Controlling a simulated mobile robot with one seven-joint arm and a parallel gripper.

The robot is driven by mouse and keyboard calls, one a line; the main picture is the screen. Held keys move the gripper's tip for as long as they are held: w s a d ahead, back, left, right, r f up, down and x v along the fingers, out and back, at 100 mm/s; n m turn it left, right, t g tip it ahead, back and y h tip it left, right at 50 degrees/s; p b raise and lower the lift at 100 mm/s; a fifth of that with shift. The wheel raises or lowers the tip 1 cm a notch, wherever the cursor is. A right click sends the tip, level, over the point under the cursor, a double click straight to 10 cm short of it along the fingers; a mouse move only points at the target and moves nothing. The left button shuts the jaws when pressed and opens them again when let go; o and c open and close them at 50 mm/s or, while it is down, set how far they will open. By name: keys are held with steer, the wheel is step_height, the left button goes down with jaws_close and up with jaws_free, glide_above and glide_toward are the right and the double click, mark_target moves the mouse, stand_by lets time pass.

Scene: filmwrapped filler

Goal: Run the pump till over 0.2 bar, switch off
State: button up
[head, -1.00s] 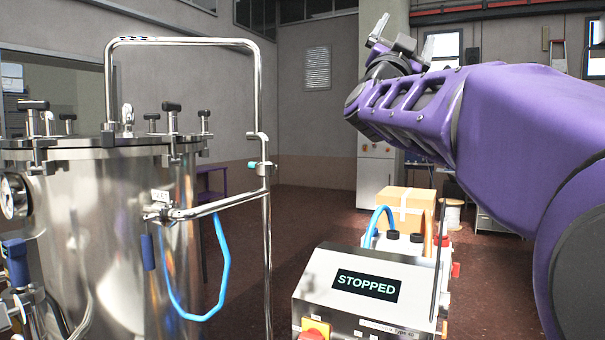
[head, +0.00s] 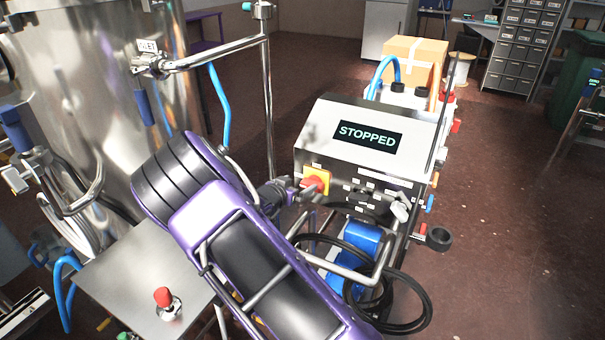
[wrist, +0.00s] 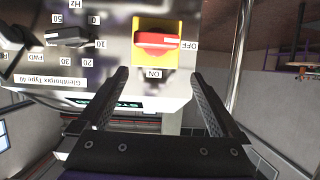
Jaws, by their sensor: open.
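The pump unit (head: 325,140) is a grey metal box on a cart, its display (head: 368,135) reading STOPPED. On its front is a red rotary switch (head: 314,185) on a yellow plate. The wrist view shows this switch (wrist: 158,41) upside down, its handle lying level toward the OFF label, with ON on another side. My gripper (head: 290,190) is just in front of the switch. In the wrist view my gripper (wrist: 159,76) is open and empty, its fingertips either side of the line to the switch and seemingly short of it. No pressure gauge shows now.
A Hz knob (wrist: 68,38) and a FWD selector (wrist: 12,38) sit beside the switch. A steel tank (head: 90,90) stands at left, with a pipe frame (head: 268,100) nearby. A red button (head: 162,297) is on a plate below.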

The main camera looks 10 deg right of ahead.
mark_target(311, 184)
steer(key=shift+g, duration=0.3)
steer(key=x, duration=0.2)
steer(key=f+x, duration=0.1)
steer(key=x, duration=0.5)
steer(key=shift+s+f, duration=0.15)
steer(key=shift+s, duration=0.3)
steer(key=c, duration=1)
steer(key=shift+b, duration=0.45)
